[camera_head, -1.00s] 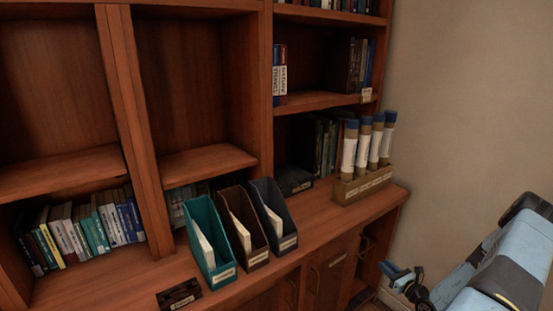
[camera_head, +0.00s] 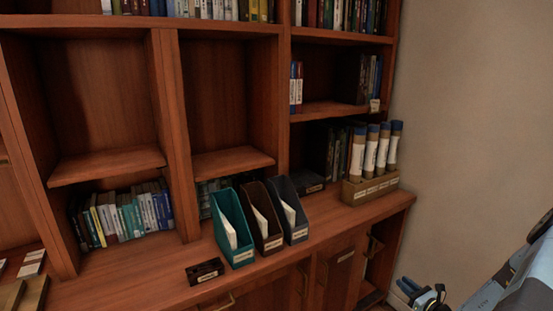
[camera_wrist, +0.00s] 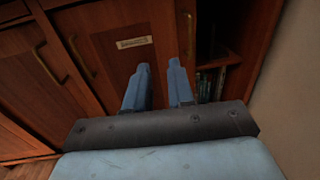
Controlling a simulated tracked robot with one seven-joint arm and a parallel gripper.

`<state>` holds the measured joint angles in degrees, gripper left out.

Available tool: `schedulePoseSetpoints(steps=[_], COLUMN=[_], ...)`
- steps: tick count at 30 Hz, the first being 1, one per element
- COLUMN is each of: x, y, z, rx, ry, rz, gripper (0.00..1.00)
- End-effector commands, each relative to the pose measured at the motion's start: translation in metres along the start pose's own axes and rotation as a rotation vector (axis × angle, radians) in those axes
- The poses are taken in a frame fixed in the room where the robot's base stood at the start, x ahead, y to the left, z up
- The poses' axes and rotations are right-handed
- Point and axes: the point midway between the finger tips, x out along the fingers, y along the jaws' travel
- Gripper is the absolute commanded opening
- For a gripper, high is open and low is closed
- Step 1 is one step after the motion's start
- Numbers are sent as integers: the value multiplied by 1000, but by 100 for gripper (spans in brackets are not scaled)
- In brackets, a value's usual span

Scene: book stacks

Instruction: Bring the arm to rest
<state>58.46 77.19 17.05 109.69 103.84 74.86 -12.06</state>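My gripper (camera_wrist: 160,68) shows in the wrist view with its two blue fingers apart and nothing between them. It points toward the lower wooden cabinet doors (camera_wrist: 112,50), with an open compartment to the right. In the head view my gripper (camera_head: 425,296) is at the lower right, low beside the right end of the cabinet, partly cut off by the picture's bottom edge. Part of my blue arm (camera_head: 525,280) shows at the right edge.
On the counter stand teal (camera_head: 233,228), brown (camera_head: 262,216) and dark blue (camera_head: 289,209) file holders, and a wooden rack (camera_head: 371,190) of tubes with blue caps. A dark labelled block (camera_head: 204,271) lies near the front edge. A bare wall (camera_head: 470,120) is at the right.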

Motion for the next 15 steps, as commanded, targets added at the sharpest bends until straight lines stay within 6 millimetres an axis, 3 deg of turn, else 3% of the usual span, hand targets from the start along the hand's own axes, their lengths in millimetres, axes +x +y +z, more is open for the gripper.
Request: schedulePoseSetpoints(steps=[11,15], x=[21,32], y=[18,34], z=[57,94], rx=[-116,-193], ry=[10,18], rz=[174,287], gripper=[23,23])
